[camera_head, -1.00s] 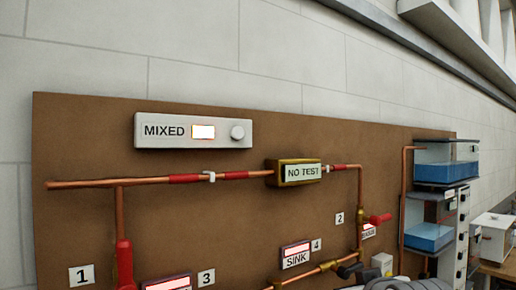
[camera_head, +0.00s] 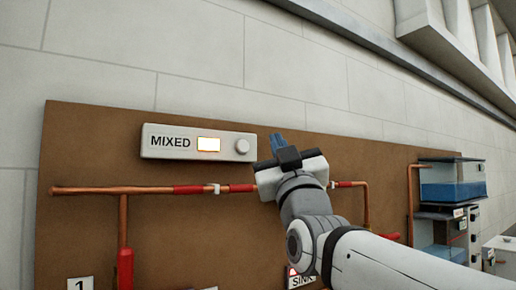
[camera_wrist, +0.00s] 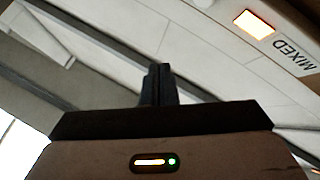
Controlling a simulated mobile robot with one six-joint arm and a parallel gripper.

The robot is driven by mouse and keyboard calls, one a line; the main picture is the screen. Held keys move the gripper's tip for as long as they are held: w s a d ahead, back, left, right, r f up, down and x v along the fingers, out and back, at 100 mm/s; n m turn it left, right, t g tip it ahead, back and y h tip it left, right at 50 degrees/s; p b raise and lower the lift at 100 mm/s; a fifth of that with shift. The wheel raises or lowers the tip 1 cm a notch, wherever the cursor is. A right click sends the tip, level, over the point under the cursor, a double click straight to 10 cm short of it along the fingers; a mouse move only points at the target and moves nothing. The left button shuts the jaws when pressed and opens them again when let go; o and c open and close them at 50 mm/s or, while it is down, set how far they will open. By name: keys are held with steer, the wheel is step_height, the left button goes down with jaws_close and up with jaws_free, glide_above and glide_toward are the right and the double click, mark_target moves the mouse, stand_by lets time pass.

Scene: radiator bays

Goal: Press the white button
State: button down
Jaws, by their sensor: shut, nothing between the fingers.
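The white round button (camera_head: 242,146) sits at the right end of a pale panel (camera_head: 160,141) marked MIXED, beside a lit orange-white window (camera_head: 208,144). The panel is fixed high on a brown board. My gripper (camera_head: 277,138) is shut and empty, a little to the right of the button in the head view, apart from it in the picture. The wrist view shows the closed fingers (camera_wrist: 158,84) pointing up, with the lit window (camera_wrist: 253,24) and the MIXED label (camera_wrist: 295,57) at the upper right. The button is not visible in the wrist view.
Copper pipes (camera_head: 90,190) with red sections run across the brown board (camera_head: 75,145) below the panel. Tanks of blue liquid (camera_head: 455,190) stand at the right. My arm covers the lower middle of the board. The pale wall above the board is clear.

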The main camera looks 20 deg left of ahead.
mark_target(242, 147)
steer(key=shift+w+a+p, duration=1.1)
steer(key=shift+w+a, duration=0.35)
steer(key=shift+a, duration=0.25)
steer(key=shift+w+a+p, duration=1.1)
steer(key=shift+w+a, duration=0.35)
steer(key=shift+a, duration=0.2)
steer(key=shift+f, duration=0.1)
steer(key=shift+w+a, duration=0.3)
steer(key=shift+a, duration=0.05)
